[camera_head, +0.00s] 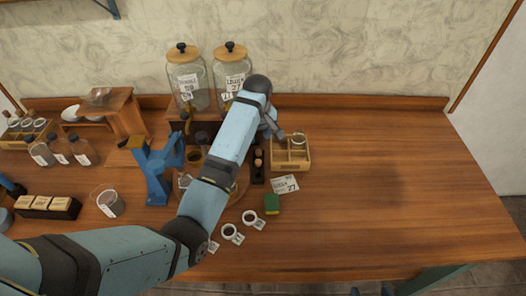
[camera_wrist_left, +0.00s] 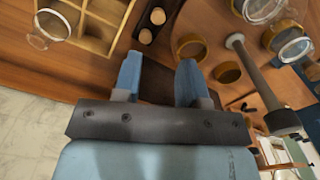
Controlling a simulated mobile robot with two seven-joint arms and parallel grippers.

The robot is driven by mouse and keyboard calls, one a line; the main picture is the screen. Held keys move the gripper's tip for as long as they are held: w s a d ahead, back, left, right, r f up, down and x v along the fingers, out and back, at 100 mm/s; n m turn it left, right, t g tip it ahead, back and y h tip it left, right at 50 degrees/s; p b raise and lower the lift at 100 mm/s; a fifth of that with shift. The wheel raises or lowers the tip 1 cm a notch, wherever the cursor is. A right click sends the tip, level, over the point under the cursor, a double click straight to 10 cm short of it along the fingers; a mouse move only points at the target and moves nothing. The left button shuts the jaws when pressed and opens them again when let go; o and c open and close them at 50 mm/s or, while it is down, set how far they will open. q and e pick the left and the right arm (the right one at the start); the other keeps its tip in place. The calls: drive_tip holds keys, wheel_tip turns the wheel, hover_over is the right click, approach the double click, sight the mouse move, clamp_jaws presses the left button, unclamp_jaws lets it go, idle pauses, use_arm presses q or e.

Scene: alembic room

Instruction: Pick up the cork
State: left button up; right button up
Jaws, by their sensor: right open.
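Two tan corks (camera_head: 258,157) sit in a dark narrow rack (camera_head: 258,177) just left of a divided wooden box. In the left wrist view the corks (camera_wrist_left: 151,26) show beyond my fingertips, and the dark rack (camera_wrist_left: 152,88) runs between the fingers. My left gripper (camera_wrist_left: 160,62) is open, with nothing visible between its fingers. In the head view my own arm mostly hides it, above the rack and box. My right gripper (camera_head: 370,291) barely shows at the bottom edge, its fingertips apart.
The divided box (camera_head: 291,167) holds a glass vessel (camera_head: 298,139). A green block (camera_head: 272,204), a label card (camera_head: 285,184) and several small round pieces lie near. Two lidded jars (camera_head: 188,82) stand behind. A blue stand (camera_head: 155,170) is left. The table's right side is clear.

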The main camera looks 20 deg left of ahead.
use_arm(q)
hover_over(258, 161)
drive_tip(key=f, duration=0.5)
drive_tip(key=s+f, duration=0.1)
drive_tip(key=f, duration=0.1)
drive_tip(key=shift+d+f, duration=0.25)
drive_tip(key=shift+d, duration=0.1)
drive_tip(key=shift+w+f+p, duration=0.2)
drive_tip(key=shift+f+p, duration=0.1)
drive_tip(key=shift+f, duration=0.25)
drive_tip(key=f, duration=0.5)
drive_tip(key=shift+w+a+p, duration=0.25)
drive_tip(key=shift+a+p, duration=0.05)
use_arm(e)
drive_tip(key=shift+s+r, duration=0.3)
drive_tip(key=shift+s, duration=0.15)
use_arm(q)
drive_tip(key=shift+c, duration=0.4)
clamp_jaws()
use_arm(e)
drive_tip(key=shift+f, duration=0.1)
